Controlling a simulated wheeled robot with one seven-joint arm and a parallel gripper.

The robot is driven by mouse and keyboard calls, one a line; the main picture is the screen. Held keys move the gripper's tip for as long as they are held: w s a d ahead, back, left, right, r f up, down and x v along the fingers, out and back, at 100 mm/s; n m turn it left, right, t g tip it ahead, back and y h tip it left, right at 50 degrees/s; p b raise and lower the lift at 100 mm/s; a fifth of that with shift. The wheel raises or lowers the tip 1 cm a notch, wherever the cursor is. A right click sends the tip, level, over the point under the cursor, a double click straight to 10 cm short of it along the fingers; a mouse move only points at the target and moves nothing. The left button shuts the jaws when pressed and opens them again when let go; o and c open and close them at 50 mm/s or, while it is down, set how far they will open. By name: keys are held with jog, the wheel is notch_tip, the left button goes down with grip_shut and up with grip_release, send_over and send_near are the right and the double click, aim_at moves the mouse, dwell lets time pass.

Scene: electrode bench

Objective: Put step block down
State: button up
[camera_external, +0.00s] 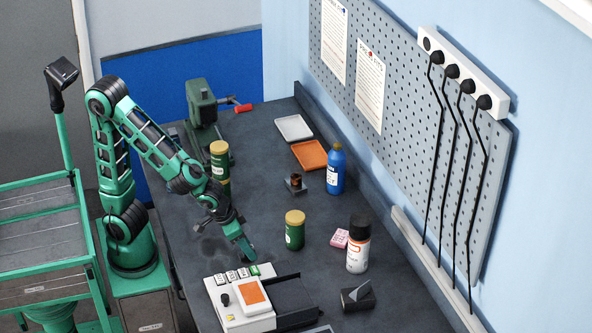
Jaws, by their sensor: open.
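Two small dark blocks are on the dark bench, and I cannot tell for certain which is the step block. One grey angular block (357,296) rests at the front right, with a pale slanted face. The other dark block (295,187) sits farther back and has a small brown piece on it. My gripper (246,256) points down low over the bench, left of the green jar and just behind the white device. It is open. I see nothing clearly between its fingers, and its tips are too small to make out well. Both dark blocks are well apart from it.
A white device (228,310) with an orange screen stands at the front. A green jar (295,232), a pink box (340,238), a spray can (358,250) and a blue bottle (335,172) stand to the right. Orange (309,155) and white (293,128) trays lie behind. The bench middle is fairly clear.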

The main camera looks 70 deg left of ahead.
jog(key=v, duration=1.1)
jog(key=s+a+f+m+g, duration=0.1)
jog(key=s+a+f+m, duration=0.1)
jog(key=s+a, duration=0.1)
jog(key=s+a+f+m+g, duration=0.1)
jog(key=s+a+m+g, duration=0.1)
jog(key=s, duration=0.4)
jog(key=s+a+f+m+g, duration=0.1)
jog(key=s+a+f+m, duration=0.1)
jog(key=s, duration=0.3)
jog(key=shift+s+a+f+g, duration=0.1)
jog(key=shift+a+f+g, duration=0.05)
jog(key=shift+a, duration=0.3)
jog(key=shift+s+a+f+g, duration=0.1)
jog(key=shift+a+f+g, duration=0.05)
jog(key=shift+a, duration=0.25)
